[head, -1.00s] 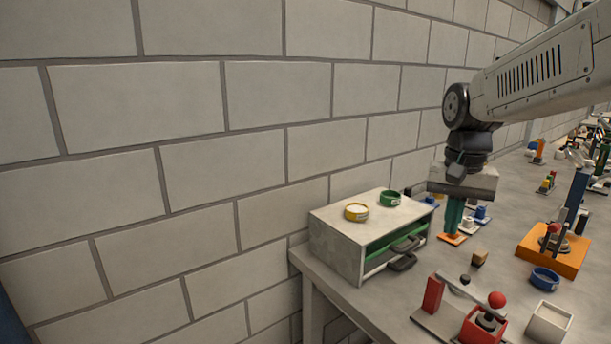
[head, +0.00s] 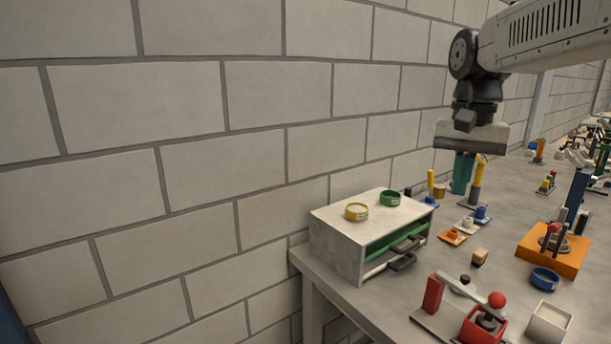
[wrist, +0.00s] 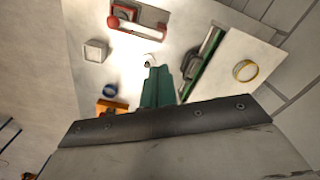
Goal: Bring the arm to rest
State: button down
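My gripper (head: 461,188) hangs fingers-down from the raised arm, above the workbench (head: 405,304) and to the right of the drawer box. Its two teal fingers lie close together, with nothing visible held between them. In the wrist view the teal fingers (wrist: 157,85) also look closed, pointing down at the bench. The fingertips appear clear of the objects below. Part of the arm is cut off by the right edge of the head view.
The drawer box (head: 336,246) carries a yellow ring (head: 356,211) and a green ring (head: 390,198). Orange saucer (head: 452,237), wooden block (head: 479,257), blue ring (head: 545,279), white box (head: 548,322), red-knobbed lever device (head: 484,322) and orange-based device (head: 566,262) stand on the bench. The block wall (head: 190,190) is behind.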

dwell(0.3)
jog(key=s+f+n, duration=0.1)
jog(key=s+f, duration=0.3)
jog(key=s, duration=0.4)
jog(key=s+f+n+t, duration=0.1)
jog(key=s+f, duration=0.3)
jog(key=s, duration=0.4)
jog(key=s+f+n, duration=0.2)
jog(key=s+f, duration=0.1)
jog(key=s, duration=0.5)
jog(key=shift+s+a+f+n, duration=0.4)
